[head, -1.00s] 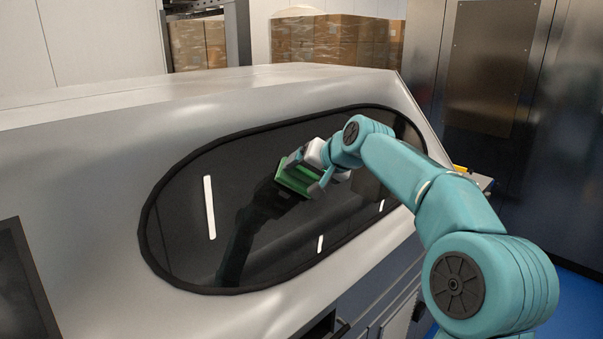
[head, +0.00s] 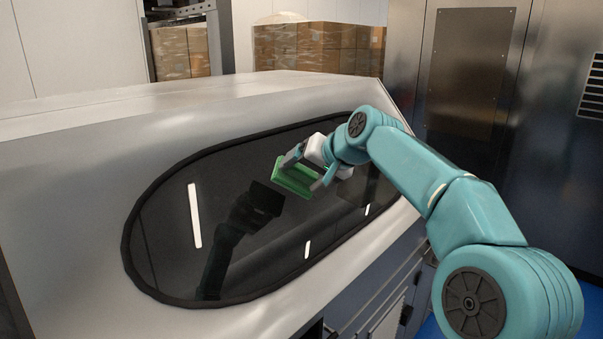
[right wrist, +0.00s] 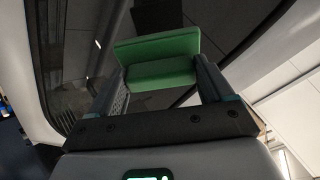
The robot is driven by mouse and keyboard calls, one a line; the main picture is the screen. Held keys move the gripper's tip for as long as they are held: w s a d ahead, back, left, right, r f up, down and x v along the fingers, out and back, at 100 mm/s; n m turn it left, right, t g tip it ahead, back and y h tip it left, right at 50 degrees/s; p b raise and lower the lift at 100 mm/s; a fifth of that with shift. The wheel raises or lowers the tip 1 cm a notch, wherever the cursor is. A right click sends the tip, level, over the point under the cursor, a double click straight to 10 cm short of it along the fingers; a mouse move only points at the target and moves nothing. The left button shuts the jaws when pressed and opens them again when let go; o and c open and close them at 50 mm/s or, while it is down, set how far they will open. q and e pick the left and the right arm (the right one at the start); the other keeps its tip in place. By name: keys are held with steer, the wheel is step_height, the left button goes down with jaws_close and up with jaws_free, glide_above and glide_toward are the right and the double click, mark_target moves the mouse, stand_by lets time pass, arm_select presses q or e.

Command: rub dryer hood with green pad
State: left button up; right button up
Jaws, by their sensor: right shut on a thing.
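The dryer hood (head: 70,190) is a large pale grey metal housing with a long, dark, rounded window (head: 165,245) in its sloped front. My right gripper (head: 306,171) is in front of the window's right half, shut on the green pad (head: 292,181). In the right wrist view the pad (right wrist: 160,58) sits between the two fingers (right wrist: 160,78), its broad face turned away from the palm. The pad's dark reflection shows in the window apart from the pad, so the pad looks clear of the glass. My left gripper is out of view.
Stacked cardboard boxes (head: 315,45) stand behind the hood. A tall metal cabinet (head: 465,70) stands at the right. Lower panels with a handle (head: 340,328) lie below the hood's front edge. The space before the window's left half is clear.

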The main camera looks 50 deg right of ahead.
steer(key=shift+s+r, duration=0.1)
steer(key=shift+v, duration=1.5)
steer(key=shift+d, duration=0.2)
